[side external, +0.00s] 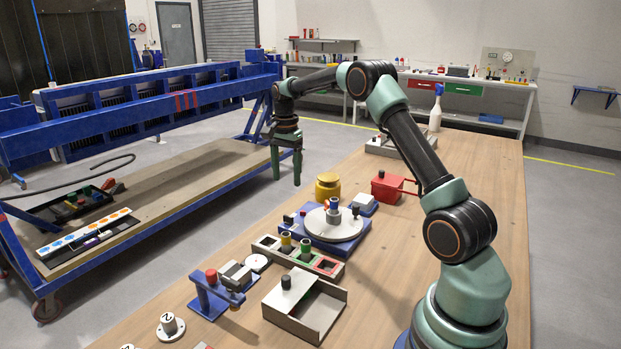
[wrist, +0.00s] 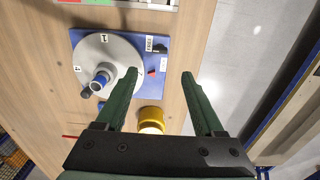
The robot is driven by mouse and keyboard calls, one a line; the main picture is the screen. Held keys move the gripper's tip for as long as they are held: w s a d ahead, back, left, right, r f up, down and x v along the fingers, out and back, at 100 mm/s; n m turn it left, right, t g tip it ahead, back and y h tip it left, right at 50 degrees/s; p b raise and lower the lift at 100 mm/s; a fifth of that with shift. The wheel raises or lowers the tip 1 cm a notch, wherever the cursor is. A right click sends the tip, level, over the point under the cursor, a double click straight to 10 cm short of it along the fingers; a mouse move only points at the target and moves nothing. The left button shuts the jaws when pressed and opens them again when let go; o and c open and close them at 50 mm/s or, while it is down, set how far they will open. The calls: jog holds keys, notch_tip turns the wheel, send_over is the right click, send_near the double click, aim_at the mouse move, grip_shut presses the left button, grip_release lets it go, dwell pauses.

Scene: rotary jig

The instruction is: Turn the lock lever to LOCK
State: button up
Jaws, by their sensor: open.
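The rotary jig is a blue base (side external: 325,247) with a pale round disc (side external: 322,227). A blue-topped post (side external: 334,204) stands on the disc. In the wrist view the base (wrist: 133,118) shows white labels, too small to read, and a small black piece (wrist: 160,47) beside them, with a red mark (wrist: 151,72) nearby. The black piece may be the lock lever; its setting cannot be told. My gripper (side external: 287,180) is open and empty, raised behind and left of the jig. In the wrist view its fingertips (wrist: 160,74) are apart and touch nothing.
A yellow cylinder (side external: 328,186) and a red box with a handle (side external: 388,187) stand behind the jig. A block with coloured sockets (side external: 298,258) and an open grey box (side external: 315,312) are in front. The wooden table (side external: 470,170) is clear at the back right.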

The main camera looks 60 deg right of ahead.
aim_at(288, 216)
notch_tip(288, 216, down, 12)
jog(key=shift+f, duration=0.1)
dwell(0.5)
grip_shut()
